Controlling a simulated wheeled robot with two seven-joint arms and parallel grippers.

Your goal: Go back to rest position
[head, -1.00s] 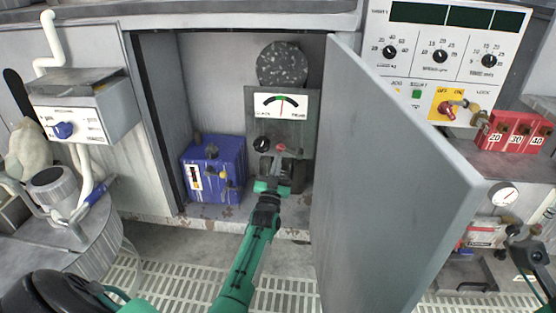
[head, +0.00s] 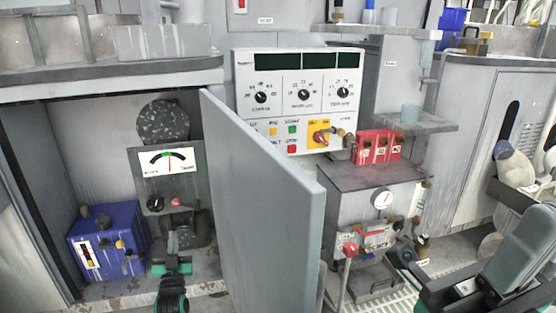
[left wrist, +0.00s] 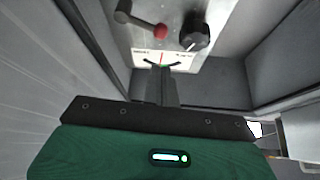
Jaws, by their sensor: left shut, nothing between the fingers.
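My left gripper (head: 178,238) reaches into the open cabinet at the left of the head view, in front of the grey panel with the gauge (head: 170,160). In the left wrist view its fingers (left wrist: 160,72) are together and empty, just below the gauge face.
The open cabinet door (head: 265,205) stands right of my left arm. A blue box (head: 108,240) sits left in the cabinet. A white control panel (head: 300,100), red numbered blocks (head: 376,146) and a grey machine (head: 375,200) are at the right.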

